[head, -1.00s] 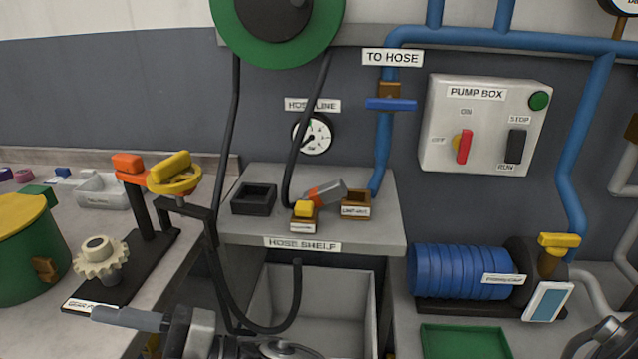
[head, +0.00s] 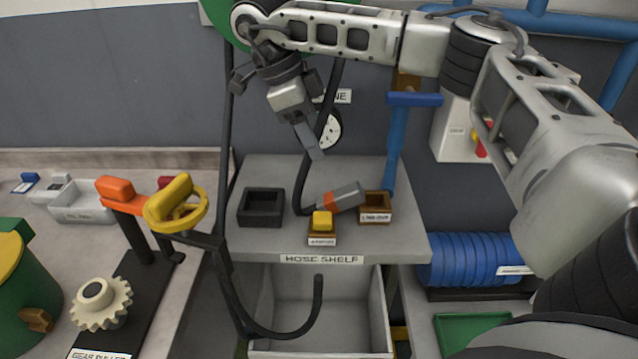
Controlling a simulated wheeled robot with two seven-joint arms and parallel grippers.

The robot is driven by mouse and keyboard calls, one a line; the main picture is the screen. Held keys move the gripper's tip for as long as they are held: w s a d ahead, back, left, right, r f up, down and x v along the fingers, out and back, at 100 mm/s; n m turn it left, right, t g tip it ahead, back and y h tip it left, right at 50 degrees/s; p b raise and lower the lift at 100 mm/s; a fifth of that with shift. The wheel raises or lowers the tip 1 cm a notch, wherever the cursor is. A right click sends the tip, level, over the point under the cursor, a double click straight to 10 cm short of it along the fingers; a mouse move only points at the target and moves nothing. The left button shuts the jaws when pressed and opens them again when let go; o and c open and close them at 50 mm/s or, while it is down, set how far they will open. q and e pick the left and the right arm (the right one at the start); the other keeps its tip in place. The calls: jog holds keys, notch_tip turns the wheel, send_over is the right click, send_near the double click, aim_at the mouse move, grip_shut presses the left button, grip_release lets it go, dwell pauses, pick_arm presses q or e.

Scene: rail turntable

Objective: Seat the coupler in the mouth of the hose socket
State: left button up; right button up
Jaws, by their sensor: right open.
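The coupler (head: 346,195), a grey block with an orange band and a black hose at its left end, lies tilted on the hose shelf (head: 285,239). Its grey end is by an open brown box (head: 388,208) with a small white label, at the foot of the blue pipe; I cannot tell if they touch. An open black square box (head: 249,218) stands further left. I cannot tell for certain which box is the hose socket. My right gripper (head: 313,150) is open and points down above the shelf, apart from the coupler. My left gripper is not in view.
A yellow-topped block (head: 322,222) stands just in front of the coupler. The black hose (head: 302,195) hangs behind it. A blue lever (head: 414,99) sits on the pipe. A grey bin (head: 375,315) is below the shelf. A yellow handwheel (head: 178,212) stands at left.

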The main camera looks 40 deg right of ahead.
jog(key=b, duration=0.2)
send_near(340, 192)
jog(key=shift+s+d+f, duration=0.55)
jog(key=shift+s+f, duration=0.1)
jog(key=shift+f, duration=0.25)
jog(key=x, duration=0.4)
jog(key=shift+a+b, duration=0.1)
jog(key=shift+b, duration=0.3)
jog(key=x, duration=0.3)
jog(key=p+x, duration=0.1)
jog(key=x, duration=0.1)
jog(key=shift+w+a+f, duration=0.1)
jog(key=shift+w+a, duration=0.05)
jog(key=shift+w, duration=0.25)
jog(key=shift+s+f, duration=0.1)
jog(key=shift+f, duration=0.25)
jog(key=shift+c, duration=0.6)
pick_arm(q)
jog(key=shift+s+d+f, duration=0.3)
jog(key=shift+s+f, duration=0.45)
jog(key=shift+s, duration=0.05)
pick_arm(e)
grip_shut()
jog(key=shift+r, duration=0.15)
